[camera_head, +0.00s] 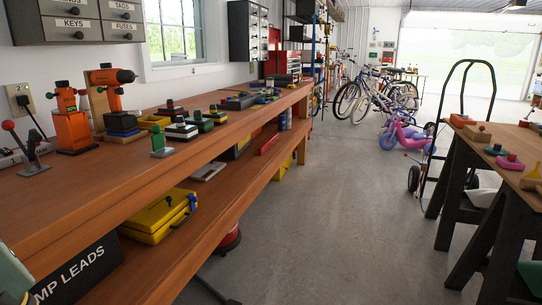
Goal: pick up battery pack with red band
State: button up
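Several small block-shaped items that look like battery packs stand on the long wooden workbench (105,176) at the left. A small dark item with a reddish part (170,109) stands farther back. At this size I cannot tell which pack carries a red band. A grey-green piece at the lower left corner looks like part of my arm. My gripper's fingers do not show.
An orange drill (109,82) and an orange tool (70,125) stand near on the workbench. The lower shelf holds a yellow case (158,216). A sawhorse table (515,153) stands at the right, a hand truck (447,135) behind it. The concrete floor (325,215) between is clear.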

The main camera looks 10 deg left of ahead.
aim_at(169, 110)
jog(key=i, duration=1.45)
jog(key=i+l+u, duration=0.2)
jog(key=i, duration=0.2)
jog(key=i+l+u, duration=0.2)
jog(key=i, duration=0.2)
jog(key=i+l+u, duration=0.2)
jog(key=i, duration=0.2)
jog(key=i+j, duration=0.15)
jog(key=j, duration=0.2)
jog(key=i+j, duration=0.1)
jog(key=j, duration=0.25)
